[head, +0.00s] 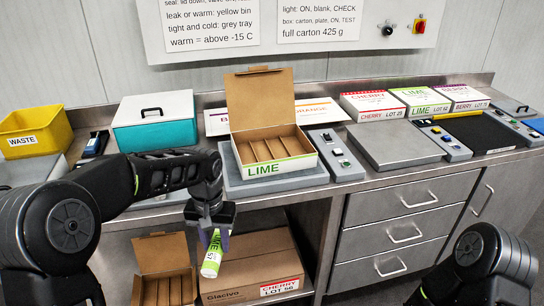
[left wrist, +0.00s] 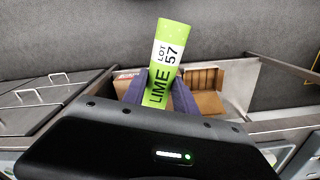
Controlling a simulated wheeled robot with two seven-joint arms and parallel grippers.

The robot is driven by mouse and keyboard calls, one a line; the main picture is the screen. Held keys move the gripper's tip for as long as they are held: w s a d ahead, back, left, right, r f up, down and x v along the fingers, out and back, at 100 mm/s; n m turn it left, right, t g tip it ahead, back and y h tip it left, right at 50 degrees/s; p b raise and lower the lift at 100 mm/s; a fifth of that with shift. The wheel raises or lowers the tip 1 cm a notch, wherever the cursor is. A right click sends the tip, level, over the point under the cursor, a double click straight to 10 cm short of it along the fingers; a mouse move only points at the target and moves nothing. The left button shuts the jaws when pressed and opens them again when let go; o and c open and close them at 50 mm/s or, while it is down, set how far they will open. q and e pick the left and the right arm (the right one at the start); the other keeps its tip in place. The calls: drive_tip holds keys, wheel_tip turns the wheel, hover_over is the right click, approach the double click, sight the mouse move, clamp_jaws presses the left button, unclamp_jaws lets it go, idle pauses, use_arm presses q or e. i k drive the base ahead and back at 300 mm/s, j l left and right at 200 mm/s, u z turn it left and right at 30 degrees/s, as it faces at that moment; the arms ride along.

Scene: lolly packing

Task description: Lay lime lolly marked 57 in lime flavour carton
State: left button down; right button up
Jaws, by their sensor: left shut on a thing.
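The lime lolly (head: 213,254) is a green wrapped stick with a white label; in the left wrist view the lolly (left wrist: 166,55) reads LIME LOT 57. My left gripper (head: 210,214) is shut on its upper end and holds it tilted in front of the counter's edge, above the lower shelf. The lime carton (head: 272,170), marked LIME, stands open on a grey plate on the counter, up and right of the gripper. Its lid is raised and its slots look empty. My right arm shows at the bottom right, but its gripper is out of view.
Below are an open slotted carton (head: 162,265) and a closed cardboard box (head: 250,268). A yellow waste bin (head: 36,131) and teal cool box (head: 155,122) stand left on the counter. A control box (head: 337,156) sits right of the lime carton, then a grey plate (head: 395,146).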

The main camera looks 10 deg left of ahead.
sight(264, 158)
drive_tip(key=z, duration=1.8)
drive_tip(key=k+j, duration=0.1)
drive_tip(key=j, duration=0.4)
drive_tip(key=k+j, duration=0.1)
drive_tip(key=j, duration=0.4)
drive_tip(key=k+j, duration=0.1)
drive_tip(key=j, duration=0.4)
